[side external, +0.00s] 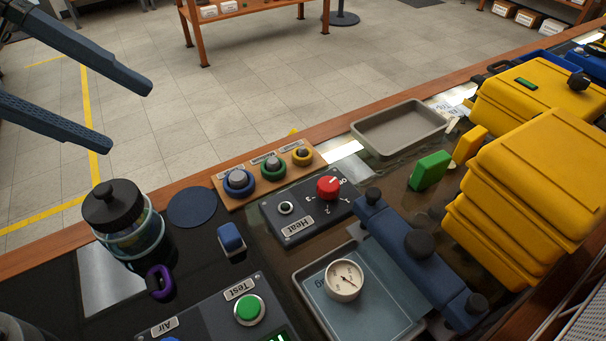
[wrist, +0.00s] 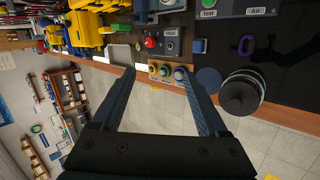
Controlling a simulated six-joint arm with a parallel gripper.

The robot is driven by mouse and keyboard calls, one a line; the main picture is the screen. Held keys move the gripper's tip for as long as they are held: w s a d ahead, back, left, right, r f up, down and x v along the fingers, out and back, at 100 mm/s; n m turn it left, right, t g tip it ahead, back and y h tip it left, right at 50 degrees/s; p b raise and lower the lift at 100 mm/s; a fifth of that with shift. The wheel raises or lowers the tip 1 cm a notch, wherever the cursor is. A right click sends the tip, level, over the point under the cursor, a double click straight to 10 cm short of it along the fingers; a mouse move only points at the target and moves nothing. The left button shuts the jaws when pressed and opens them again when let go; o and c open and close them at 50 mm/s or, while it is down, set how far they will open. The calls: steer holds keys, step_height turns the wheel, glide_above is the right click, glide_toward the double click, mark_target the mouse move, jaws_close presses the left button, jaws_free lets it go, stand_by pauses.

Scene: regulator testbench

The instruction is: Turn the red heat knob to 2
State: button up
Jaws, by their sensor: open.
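The red heat knob (side external: 328,187) sits on a dark grey box labelled "Heat" (side external: 298,231). Its dial has white marks around the knob; a white line on the knob points toward the upper mark, which looks like 0. The other marks are too small to read surely. The knob also shows in the wrist view (wrist: 151,42), beyond my fingertips. My gripper (side external: 130,115) is open and empty at the upper left in the side view, high and well apart from the knob. In the wrist view my gripper (wrist: 158,75) shows its two fingers spread wide.
A wooden strip with blue, green and yellow ringed knobs (side external: 270,168) stands behind the Heat box. A blue valve bar (side external: 405,240) lies close to its right. A gauge (side external: 343,280) rests in a tray in front. A black-lidded jar (side external: 115,210) stands left. Yellow cases (side external: 530,180) stand right.

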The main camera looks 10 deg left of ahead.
mark_target(326, 183)
steer(key=w+d+f+n+g+h, duration=0.1)
steer(key=w+d+f+n+h, duration=0.1)
steer(key=w+d+n+h, duration=0.25)
steer(key=w+d+f+n+g+h, duration=0.1)
steer(key=w+d+f+n, duration=0.15)
steer(key=w+d, duration=0.4)
steer(key=w+f+n, duration=0.1)
steer(key=f, duration=0.4)
steer(key=w+d+f+n, duration=0.1)
steer(key=f+n, duration=0.1)
steer(key=f, duration=0.3)
steer(key=w+d+f+n+g+h, duration=0.1)
steer(key=f, duration=0.3)
steer(key=shift+f+n, duration=0.4)
steer(key=shift+s+d+f, duration=0.1)
steer(key=shift+d+f, duration=0.1)
steer(key=shift+f, duration=0.05)
steer(key=shift+x, duration=2.2)
jaws_close()
